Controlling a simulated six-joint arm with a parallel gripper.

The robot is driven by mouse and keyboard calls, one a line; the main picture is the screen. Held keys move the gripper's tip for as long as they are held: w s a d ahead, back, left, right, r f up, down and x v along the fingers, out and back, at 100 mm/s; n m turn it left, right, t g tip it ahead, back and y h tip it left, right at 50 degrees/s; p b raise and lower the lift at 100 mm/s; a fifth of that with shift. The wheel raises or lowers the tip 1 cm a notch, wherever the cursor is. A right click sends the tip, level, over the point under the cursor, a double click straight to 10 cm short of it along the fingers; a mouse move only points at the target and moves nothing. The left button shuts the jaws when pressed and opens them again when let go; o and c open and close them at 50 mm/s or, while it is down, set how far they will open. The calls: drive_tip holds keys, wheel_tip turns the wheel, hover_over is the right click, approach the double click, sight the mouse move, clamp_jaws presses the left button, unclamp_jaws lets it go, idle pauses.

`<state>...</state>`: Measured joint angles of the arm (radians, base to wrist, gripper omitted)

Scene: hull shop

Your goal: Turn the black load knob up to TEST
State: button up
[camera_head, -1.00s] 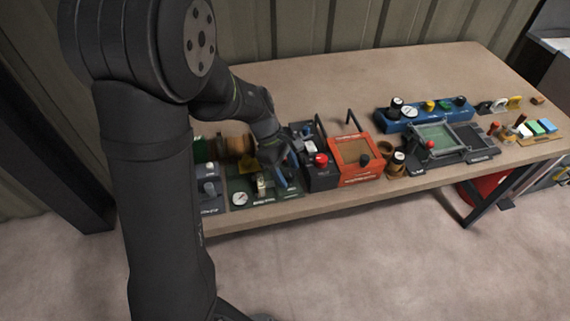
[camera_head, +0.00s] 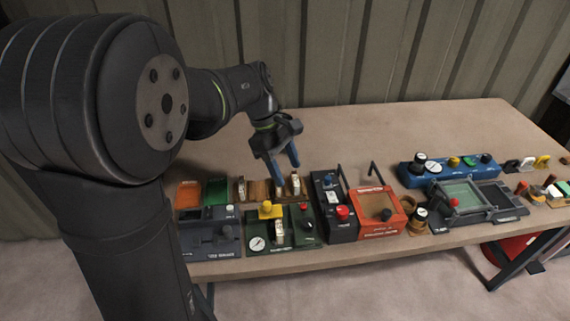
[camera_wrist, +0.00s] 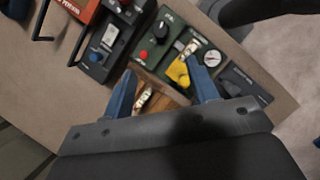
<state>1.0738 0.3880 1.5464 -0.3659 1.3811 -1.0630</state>
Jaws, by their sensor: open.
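A black knob (camera_head: 308,225) sits at the right of a dark green panel (camera_head: 290,241); its lettering is too small to read. In the wrist view this black knob (camera_wrist: 162,29) stands upright on the green panel (camera_wrist: 149,73), close to a red button (camera_wrist: 143,55). My gripper (camera_head: 287,173) is open and empty, raised behind the panel over wooden pieces. In the wrist view my gripper (camera_wrist: 162,70) has its blue fingers wide apart, with the knob beyond the fingertips and apart from them. The knob's pointer setting cannot be read.
The panel also carries a yellow knob (camera_head: 267,210), a round gauge (camera_head: 257,243) and a pale lever (camera_head: 279,229). A dark box with a red button (camera_head: 343,213) and an orange box (camera_head: 366,196) stand to the right.

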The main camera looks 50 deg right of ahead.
drive_tip(key=shift+r, duration=0.15)
drive_tip(key=shift+s, duration=0.1)
drive_tip(key=shift+c, duration=1.4)
drive_tip(key=r+m+t, duration=0.1)
drive_tip(key=m+t, duration=0.4)
drive_tip(key=m, duration=0.8)
hover_over(309, 222)
wheel_tip(309, 222, down, 17)
drive_tip(key=shift+r, duration=0.1)
